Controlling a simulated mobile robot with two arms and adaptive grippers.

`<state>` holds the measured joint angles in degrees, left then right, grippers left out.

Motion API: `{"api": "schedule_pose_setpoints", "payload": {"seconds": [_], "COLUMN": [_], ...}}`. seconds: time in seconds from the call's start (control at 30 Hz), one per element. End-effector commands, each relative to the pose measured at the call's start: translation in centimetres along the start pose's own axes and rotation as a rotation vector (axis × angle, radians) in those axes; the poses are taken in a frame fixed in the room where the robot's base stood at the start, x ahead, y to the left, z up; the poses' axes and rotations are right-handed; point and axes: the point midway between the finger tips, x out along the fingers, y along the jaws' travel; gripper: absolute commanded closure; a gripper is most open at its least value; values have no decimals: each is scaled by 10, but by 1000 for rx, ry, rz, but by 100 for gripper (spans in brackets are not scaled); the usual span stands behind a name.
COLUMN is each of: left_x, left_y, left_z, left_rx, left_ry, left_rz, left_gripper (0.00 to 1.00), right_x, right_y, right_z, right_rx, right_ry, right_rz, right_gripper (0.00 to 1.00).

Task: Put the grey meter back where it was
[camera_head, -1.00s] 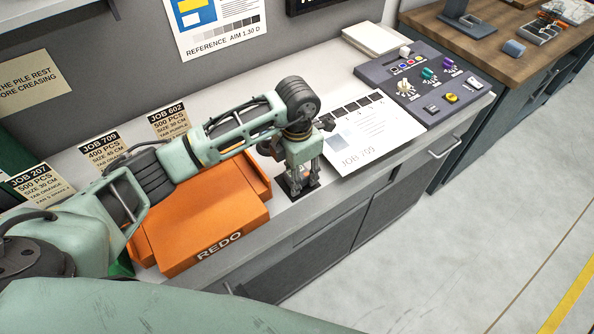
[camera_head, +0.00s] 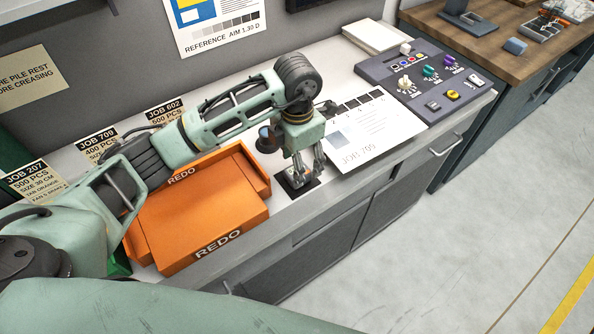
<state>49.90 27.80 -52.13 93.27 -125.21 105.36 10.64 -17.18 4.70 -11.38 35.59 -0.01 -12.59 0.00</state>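My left gripper (camera_head: 308,172) points down over a small black pad (camera_head: 311,186) on the white bench, right of the orange tray. Its fingertips are low, close to the pad. A small greyish thing (camera_head: 296,179) with a hint of orange shows at the fingertips, over the pad. It may be the grey meter, but it is too small and too covered to be sure. I cannot tell whether the fingers are closed on it or apart from it. My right gripper is not in view.
An orange REDO tray (camera_head: 240,218) lies left of the pad. A JOB 709 sheet (camera_head: 372,135) lies to its right, then a dark control panel (camera_head: 425,88) with knobs. Job cards (camera_head: 100,146) stand along the back. The bench's front edge is close to the pad.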

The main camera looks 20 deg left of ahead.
Motion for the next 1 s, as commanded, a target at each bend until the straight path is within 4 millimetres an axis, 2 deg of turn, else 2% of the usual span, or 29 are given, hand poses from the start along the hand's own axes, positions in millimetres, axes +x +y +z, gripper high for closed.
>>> {"api": "schedule_pose_setpoints", "payload": {"seconds": [0.03,0.2,0.4,0.6,1.0], "left_x": [-9,-46,-75,-83,-83], "left_y": [1,1,1,0,0], "left_z": [2,1,0,0,0], "left_rx": [1,1,0,-1,-1], "left_ry": [-7,-5,-1,1,1], "left_rz": [5,3,3,1,0], "left_gripper": [41,41,41,41,41], "right_x": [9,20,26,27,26], "right_y": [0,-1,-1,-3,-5], "right_z": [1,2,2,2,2], "right_rx": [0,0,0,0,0], "right_ry": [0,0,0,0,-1], "right_rz": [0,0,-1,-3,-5], "right_gripper": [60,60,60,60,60]}}
